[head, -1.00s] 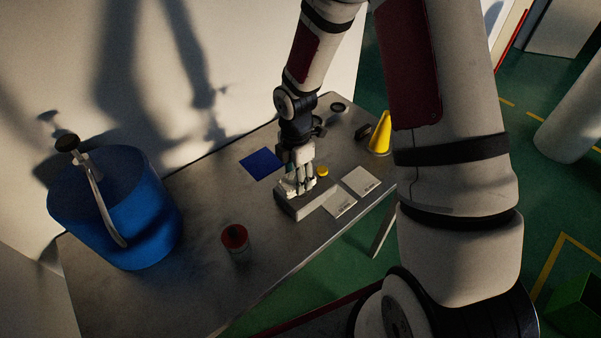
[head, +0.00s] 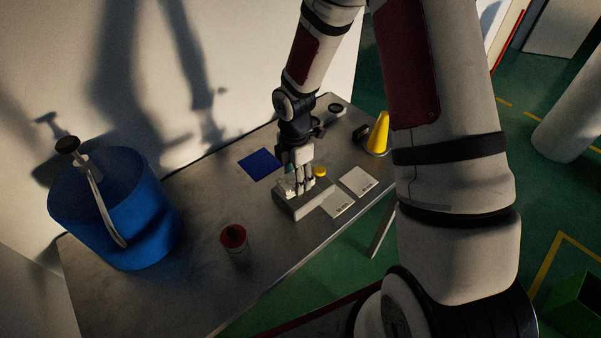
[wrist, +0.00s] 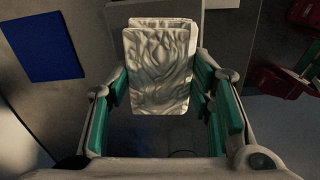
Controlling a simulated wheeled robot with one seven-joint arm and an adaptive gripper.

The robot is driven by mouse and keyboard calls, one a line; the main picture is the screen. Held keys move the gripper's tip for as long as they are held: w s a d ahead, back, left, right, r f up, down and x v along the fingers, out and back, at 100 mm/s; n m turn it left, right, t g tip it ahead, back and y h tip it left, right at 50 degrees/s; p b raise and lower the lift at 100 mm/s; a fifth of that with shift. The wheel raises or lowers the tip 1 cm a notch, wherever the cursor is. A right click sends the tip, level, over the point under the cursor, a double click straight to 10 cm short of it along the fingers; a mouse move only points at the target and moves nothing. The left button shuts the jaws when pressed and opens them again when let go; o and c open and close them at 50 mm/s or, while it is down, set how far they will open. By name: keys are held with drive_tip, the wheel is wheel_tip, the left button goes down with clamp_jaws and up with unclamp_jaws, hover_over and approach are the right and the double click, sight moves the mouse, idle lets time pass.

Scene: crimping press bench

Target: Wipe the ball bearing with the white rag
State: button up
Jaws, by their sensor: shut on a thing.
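The white rag (wrist: 158,72) is a folded, crumpled-looking pad between the teal finger pads of my gripper (wrist: 160,100) in the wrist view. In the head view my gripper (head: 298,188) is shut on the rag (head: 287,190), at the far end of a light grey block (head: 308,207) on the bench. I cannot tell whether the rag still touches the block. A dark ring-shaped part (head: 337,109) lies at the far end of the bench; it may be the ball bearing, but it is too small to be sure.
On the metal bench (head: 200,215) are a blue sheet (head: 260,164), a yellow round piece (head: 320,171), two pale cards (head: 358,181), a yellow cone (head: 379,134), a dark small part (head: 361,132) and a red-topped can (head: 234,238). A blue drum (head: 115,215) stands left.

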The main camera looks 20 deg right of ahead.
drive_tip(key=shift+a+f, duration=0.15)
drive_tip(key=shift+a, duration=0.2)
drive_tip(key=shift+w+r+p, duration=0.1)
drive_tip(key=shift+r+p, duration=0.75)
drive_tip(key=shift+r, duration=1.7)
drive_tip(key=shift+f, duration=0.1)
